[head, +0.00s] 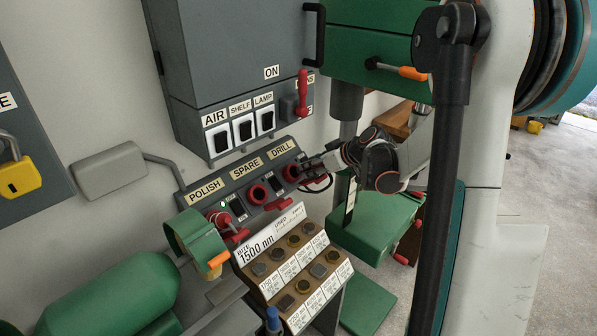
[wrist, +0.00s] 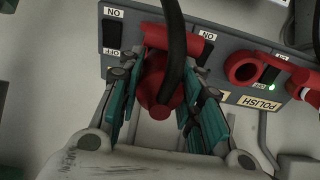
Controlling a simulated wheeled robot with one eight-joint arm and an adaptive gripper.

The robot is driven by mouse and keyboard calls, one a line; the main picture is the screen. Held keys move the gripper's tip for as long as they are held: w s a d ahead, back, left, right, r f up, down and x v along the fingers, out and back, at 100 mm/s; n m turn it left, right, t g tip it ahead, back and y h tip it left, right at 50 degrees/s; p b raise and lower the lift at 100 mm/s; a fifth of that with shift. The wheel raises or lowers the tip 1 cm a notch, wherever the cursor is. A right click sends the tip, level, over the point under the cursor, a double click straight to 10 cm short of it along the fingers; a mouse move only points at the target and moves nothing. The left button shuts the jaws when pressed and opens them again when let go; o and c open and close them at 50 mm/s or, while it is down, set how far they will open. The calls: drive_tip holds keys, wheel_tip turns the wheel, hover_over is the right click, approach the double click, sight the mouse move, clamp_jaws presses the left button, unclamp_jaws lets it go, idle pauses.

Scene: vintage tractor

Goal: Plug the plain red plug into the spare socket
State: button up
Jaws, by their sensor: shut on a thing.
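My gripper (head: 322,165) is at the drill end of the socket panel, in front of the drill socket (head: 291,172). In the wrist view its fingers (wrist: 160,105) are shut on a red plug (wrist: 160,85) with a thick black cable. I cannot tell whether this plug is seated in the drill socket or just apart from it. The spare socket (head: 258,193) is the middle one; its red ring looks empty, and it also shows in the wrist view (wrist: 243,68). Another red plug (head: 220,218) sits at the polish socket.
Switches lie between the sockets; a green light (wrist: 271,87) is lit by polish. Red flaps (wrist: 172,38) hang at the sockets. A grey cabinet (head: 240,50) rises above the panel. A tray of discs (head: 295,265) is below, and a green cylinder (head: 115,300) is at lower left.

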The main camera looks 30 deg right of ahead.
drive_tip(key=p+v, duration=0.2)
drive_tip(key=v, duration=0.4)
drive_tip(key=shift+r+p, duration=0.35)
idle(0.4)
drive_tip(key=shift+w+a, duration=0.1)
drive_tip(key=shift+w, duration=0.05)
drive_tip(key=s+a, duration=0.2)
drive_tip(key=a, duration=0.5)
drive_tip(key=s+a, duration=0.3)
drive_tip(key=a, duration=0.4)
drive_tip(key=shift+a+r, duration=0.15)
idle(0.8)
drive_tip(key=shift+w, duration=0.1)
drive_tip(key=shift+g+h, duration=0.3)
drive_tip(key=shift+g, duration=0.4)
drive_tip(key=shift+w+r+b+x, duration=0.15)
drive_tip(key=shift+b+x, duration=0.65)
drive_tip(key=shift+x, duration=1.15)
drive_tip(key=shift+w+r+b+x, duration=0.15)
drive_tip(key=shift+b+x, duration=0.65)
drive_tip(key=shift+x, duration=1.15)
drive_tip(key=shift+a, duration=0.15)
drive_tip(key=shift+b+x, duration=0.75)
drive_tip(key=shift+x, duration=0.1)
